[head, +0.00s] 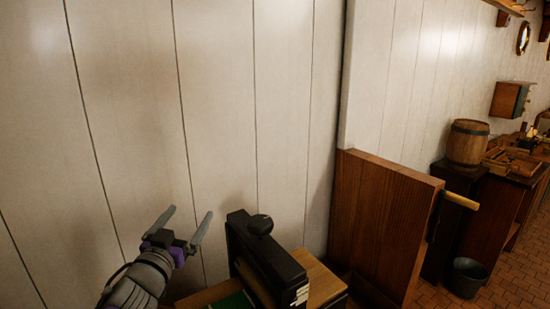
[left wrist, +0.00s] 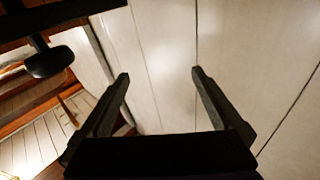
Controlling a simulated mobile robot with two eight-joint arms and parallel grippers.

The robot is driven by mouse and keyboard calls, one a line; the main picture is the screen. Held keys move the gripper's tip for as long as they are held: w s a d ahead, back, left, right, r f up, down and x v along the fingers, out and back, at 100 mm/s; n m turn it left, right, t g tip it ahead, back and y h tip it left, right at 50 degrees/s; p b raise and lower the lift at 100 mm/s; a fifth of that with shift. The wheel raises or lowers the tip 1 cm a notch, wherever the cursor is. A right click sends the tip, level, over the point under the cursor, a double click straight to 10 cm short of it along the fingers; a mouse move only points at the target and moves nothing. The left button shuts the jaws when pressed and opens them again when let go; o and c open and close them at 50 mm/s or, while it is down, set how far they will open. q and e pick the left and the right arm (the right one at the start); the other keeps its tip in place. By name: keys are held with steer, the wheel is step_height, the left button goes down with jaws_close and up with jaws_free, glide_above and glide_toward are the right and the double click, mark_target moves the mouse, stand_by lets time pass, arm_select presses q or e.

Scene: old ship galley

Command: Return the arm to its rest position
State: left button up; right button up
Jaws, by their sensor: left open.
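My left gripper (head: 184,226) comes in from the lower left of the head view. Its two grey fingers stand apart with nothing between them. It is raised close to the white panelled wall (head: 225,120), left of a black boxy object (head: 262,255). The left wrist view also shows the open fingers (left wrist: 160,78), spread with only the pale wall behind them. My right gripper does not show.
The black object stands by a wooden surface (head: 322,281) near the wall. A brown wooden partition (head: 380,215) rises to its right. Further right are a barrel (head: 467,144), a dark bucket (head: 466,277) and a cluttered counter. Tiled floor shows at lower right.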

arm_select(q)
steer(key=s+a+f+n+g+y+p, duration=0.1)
steer(key=s+a+f+n+g+y, duration=0.3)
steer(key=s+f, duration=0.35)
steer(key=s+d+f+g+p, duration=0.1)
steer(key=s+d+f+g, duration=0.2)
steer(key=s+f, duration=0.7)
steer(key=s+d+f+m+g+h+p, duration=0.1)
steer(key=s+d+f+g, duration=0.2)
steer(key=s+f+g, duration=0.3)
steer(key=s+f, duration=0.5)
steer(key=shift+s+d+f+g, duration=0.15)
steer(key=shift+s+d+g, duration=0.1)
steer(key=shift+s+g, duration=0.1)
